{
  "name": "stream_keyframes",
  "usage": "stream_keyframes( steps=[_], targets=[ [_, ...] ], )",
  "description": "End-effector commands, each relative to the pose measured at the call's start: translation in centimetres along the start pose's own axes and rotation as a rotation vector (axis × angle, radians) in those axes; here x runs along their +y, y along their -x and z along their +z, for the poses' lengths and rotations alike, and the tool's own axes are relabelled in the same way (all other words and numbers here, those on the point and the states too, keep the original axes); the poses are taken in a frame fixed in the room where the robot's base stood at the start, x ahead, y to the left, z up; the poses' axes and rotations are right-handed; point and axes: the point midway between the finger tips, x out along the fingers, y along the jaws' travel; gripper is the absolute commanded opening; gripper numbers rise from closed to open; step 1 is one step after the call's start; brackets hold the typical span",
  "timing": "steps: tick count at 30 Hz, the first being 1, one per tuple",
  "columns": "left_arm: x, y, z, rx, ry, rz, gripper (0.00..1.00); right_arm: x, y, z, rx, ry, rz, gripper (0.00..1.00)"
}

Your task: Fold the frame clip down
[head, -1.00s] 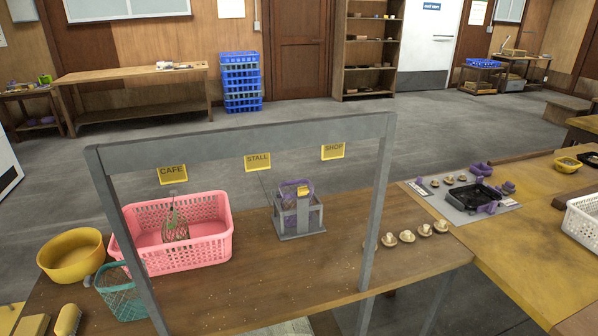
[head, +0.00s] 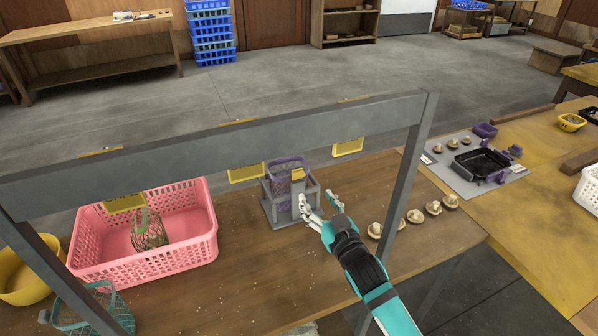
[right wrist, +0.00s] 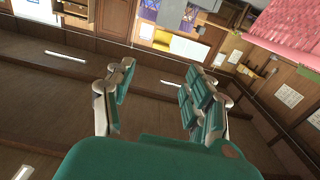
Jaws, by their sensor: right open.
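A grey frame (head: 271,208) stands on the wooden table under the overhead bar, with a purple mesh basket (head: 281,179) inside it. A small yellow piece (head: 298,174) shows at the top right of the frame; I cannot tell its exact shape or whether it belongs to the clip. My right gripper (head: 318,200) is open and empty, just right of the frame, its fingers pointing toward it; I cannot tell if they touch. The right wrist view shows the same spread fingers (right wrist: 153,95) with nothing between them. My left gripper is not in view.
A grey bar (head: 230,145) with hanging yellow signs spans the table; its right post (head: 402,190) stands close to my right arm. A pink basket (head: 205,240) holds a wire basket (head: 148,232). Several mushrooms (head: 415,216) lie right of the post. A black tray (head: 478,163) lies farther right.

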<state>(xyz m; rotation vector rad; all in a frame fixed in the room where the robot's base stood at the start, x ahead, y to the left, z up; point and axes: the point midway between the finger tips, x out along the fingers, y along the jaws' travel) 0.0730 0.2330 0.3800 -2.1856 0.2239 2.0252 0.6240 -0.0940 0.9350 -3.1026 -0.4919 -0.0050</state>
Motion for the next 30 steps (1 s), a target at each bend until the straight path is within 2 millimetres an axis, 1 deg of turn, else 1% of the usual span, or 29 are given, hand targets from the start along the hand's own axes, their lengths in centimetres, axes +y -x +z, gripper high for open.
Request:
stream_keyframes(
  steps=[1,5,9,12,15,18,21,29,30],
  targets=[
    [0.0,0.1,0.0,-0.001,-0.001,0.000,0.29,0.0,-1.3,-0.2,0.001,0.000,0.000,0.54],
    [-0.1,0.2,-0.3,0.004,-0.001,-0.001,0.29,0.0,-4.2,-0.1,0.001,0.000,0.000,0.54],
    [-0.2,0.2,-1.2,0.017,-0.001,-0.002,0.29,0.0,-7.2,-0.1,0.000,-0.001,0.000,0.54],
    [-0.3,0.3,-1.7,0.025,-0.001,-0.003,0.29,-0.1,-9.0,-0.1,0.000,0.000,0.000,0.54],
    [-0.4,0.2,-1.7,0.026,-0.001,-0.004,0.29,0.0,-10.3,0.1,-0.001,-0.001,0.000,0.54],
    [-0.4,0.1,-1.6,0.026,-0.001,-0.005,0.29,0.0,-11.2,0.1,-0.001,0.000,0.000,0.54],
    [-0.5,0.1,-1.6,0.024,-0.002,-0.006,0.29,0.0,-11.6,0.1,-0.001,0.000,0.000,0.54],
    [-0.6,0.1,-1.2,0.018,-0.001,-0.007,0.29,0.0,-11.7,0.1,-0.001,0.000,0.000,0.54],
    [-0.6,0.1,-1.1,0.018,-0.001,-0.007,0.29,0.0,-11.7,0.1,-0.001,0.000,0.000,0.53]
  ],
)
